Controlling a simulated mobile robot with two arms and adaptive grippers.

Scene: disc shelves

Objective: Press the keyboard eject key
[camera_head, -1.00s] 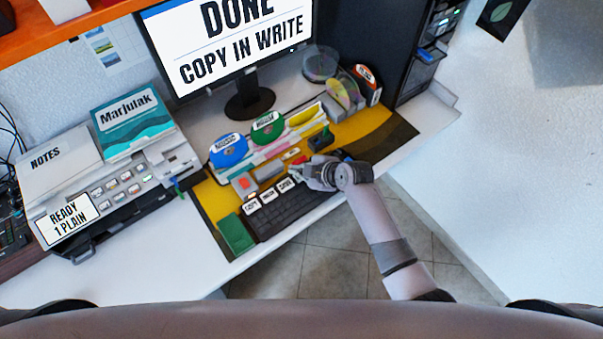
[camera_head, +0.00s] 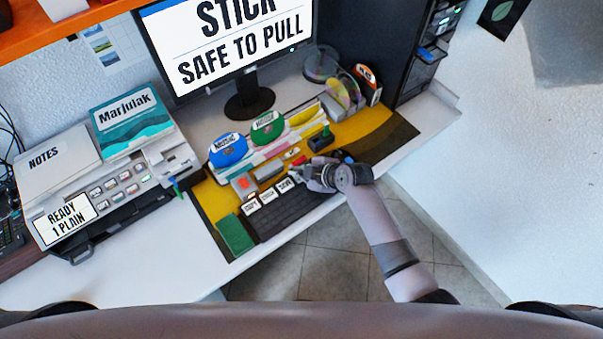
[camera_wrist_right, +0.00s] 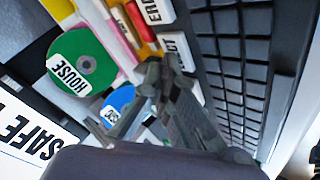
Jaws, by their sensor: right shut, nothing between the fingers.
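The dark keyboard (camera_head: 290,210) lies on the desk with a row of white labelled keys along its far edge. In the right wrist view it also shows (camera_wrist_right: 232,48), with a white key (camera_wrist_right: 180,48) whose label ends in "CT", which fits the eject key; the rest of the label is hidden. My right gripper (camera_head: 303,174) is shut and empty over the far right part of the keyboard. In the right wrist view its fingertips (camera_wrist_right: 163,72) are right beside that key; I cannot tell whether they touch it. My left gripper is out of view.
The monitor (camera_head: 238,45) reads "STICK SAFE TO PULL". Blue (camera_head: 228,152) and green (camera_head: 268,128) labelled discs stand behind the keyboard. A printer (camera_head: 110,190) is at the left. A dark tower (camera_head: 378,45) stands at the back right. The front left desk is clear.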

